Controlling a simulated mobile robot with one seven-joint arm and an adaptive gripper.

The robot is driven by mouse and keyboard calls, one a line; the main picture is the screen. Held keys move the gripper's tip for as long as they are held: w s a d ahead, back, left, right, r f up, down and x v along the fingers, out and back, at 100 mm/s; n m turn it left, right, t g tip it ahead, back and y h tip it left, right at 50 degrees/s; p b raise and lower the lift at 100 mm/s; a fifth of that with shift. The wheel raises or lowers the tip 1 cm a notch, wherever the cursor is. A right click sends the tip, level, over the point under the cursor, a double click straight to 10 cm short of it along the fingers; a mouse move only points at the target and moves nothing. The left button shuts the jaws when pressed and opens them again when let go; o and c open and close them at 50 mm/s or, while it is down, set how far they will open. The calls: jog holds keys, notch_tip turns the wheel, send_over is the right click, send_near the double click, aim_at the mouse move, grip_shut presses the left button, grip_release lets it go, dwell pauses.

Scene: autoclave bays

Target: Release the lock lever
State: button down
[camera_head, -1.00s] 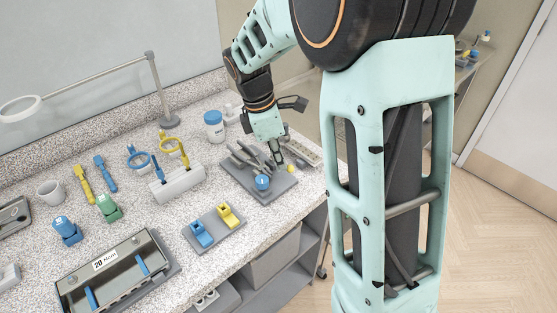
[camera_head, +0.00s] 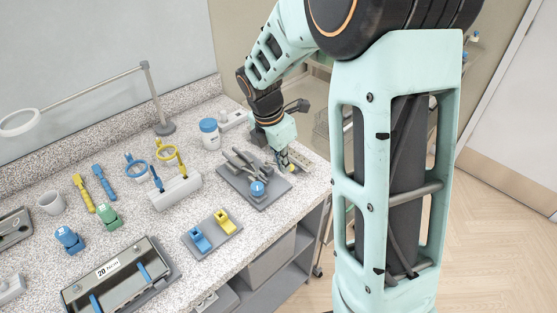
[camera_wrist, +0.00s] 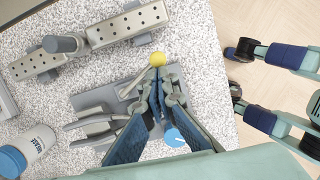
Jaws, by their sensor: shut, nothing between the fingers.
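A small grey fixture plate (camera_head: 265,201) sits near the right end of the bench. It carries grey jaw-like metal parts and a round blue knob (camera_head: 257,188), which also shows in the wrist view (camera_wrist: 174,138). In the wrist view a yellow ball knob (camera_wrist: 157,59), apparently the lock lever's end, sits just beyond my fingertips. My gripper (camera_wrist: 156,88) is shut and empty, pointing down over the plate; it also shows in the head view (camera_head: 284,168). I cannot tell whether the fingers touch the lever.
A perforated metal rail (camera_wrist: 127,24) lies near the plate. A blue-capped white jar (camera_head: 209,134) stands behind it. A holder with blue and yellow ring-handled tools (camera_head: 175,191) and a tray with blue and yellow clips (camera_head: 213,240) lie to the left. The bench edge is close on the right.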

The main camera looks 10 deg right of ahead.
jog(key=n+p, duration=0.1)
jog(key=w+d+n+p, duration=0.1)
jog(key=n+p, duration=0.1)
jog(key=shift+w+d+r+t+y, duration=0.1)
jog(key=shift+d+r+t+y, duration=0.1)
jog(key=shift+t+y, duration=0.1)
jog(key=shift+w+d+f, duration=0.1)
jog(key=shift+w+f, duration=0.15)
jog(key=shift+w, duration=0.05)
jog(key=shift+s+a, duration=0.1)
jog(key=shift+a, duration=0.7)
